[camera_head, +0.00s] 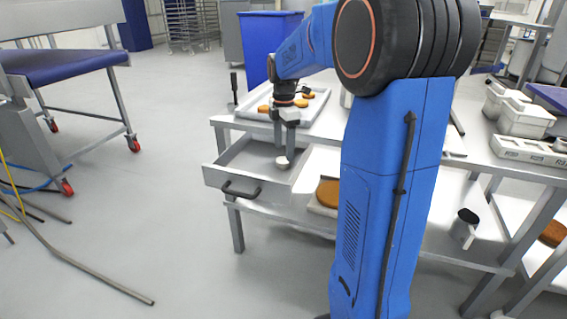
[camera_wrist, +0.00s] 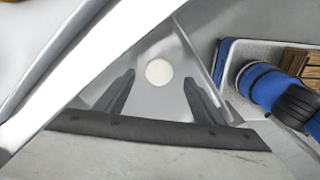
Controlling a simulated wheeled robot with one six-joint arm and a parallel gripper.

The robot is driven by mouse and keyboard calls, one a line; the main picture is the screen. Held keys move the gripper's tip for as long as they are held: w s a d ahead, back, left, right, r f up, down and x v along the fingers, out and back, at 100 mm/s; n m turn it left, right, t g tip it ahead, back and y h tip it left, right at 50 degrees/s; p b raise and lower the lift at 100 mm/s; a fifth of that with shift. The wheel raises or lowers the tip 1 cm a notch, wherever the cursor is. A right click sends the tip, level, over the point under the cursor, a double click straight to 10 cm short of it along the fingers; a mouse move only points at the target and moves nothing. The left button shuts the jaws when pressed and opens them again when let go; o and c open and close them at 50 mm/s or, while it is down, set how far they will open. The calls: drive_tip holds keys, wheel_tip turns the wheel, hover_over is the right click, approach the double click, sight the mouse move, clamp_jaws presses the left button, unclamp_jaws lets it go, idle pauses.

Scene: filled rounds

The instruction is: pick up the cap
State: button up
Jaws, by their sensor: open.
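The cap (camera_head: 282,162) is a small pale round piece inside the open drawer (camera_head: 224,178) of the metal table. In the wrist view the cap (camera_wrist: 158,72) shows as a whole off-white disc. My gripper (camera_head: 286,150) points down into the drawer, with its fingertips just above or beside the cap; the exact height gap is hard to tell. In the wrist view my gripper (camera_wrist: 159,84) is open, and the cap appears centred between the two dark fingertips. Nothing is held.
The drawer walls stand close around my gripper. A tray (camera_head: 318,113) with orange-brown pieces lies on the tabletop behind. A brown round item (camera_head: 328,192) sits on the lower shelf, right of the drawer. White containers (camera_head: 525,118) stand at the right. The floor at left is mostly open.

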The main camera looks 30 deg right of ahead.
sight(283, 160)
drive_tip(key=shift+w+f, duration=0.1)
drive_tip(key=shift+f, duration=1.9)
drive_tip(key=c, duration=1.1)
drive_tip(key=shift+c, duration=0.2)
wheel_tip(283, 160, up, 10)
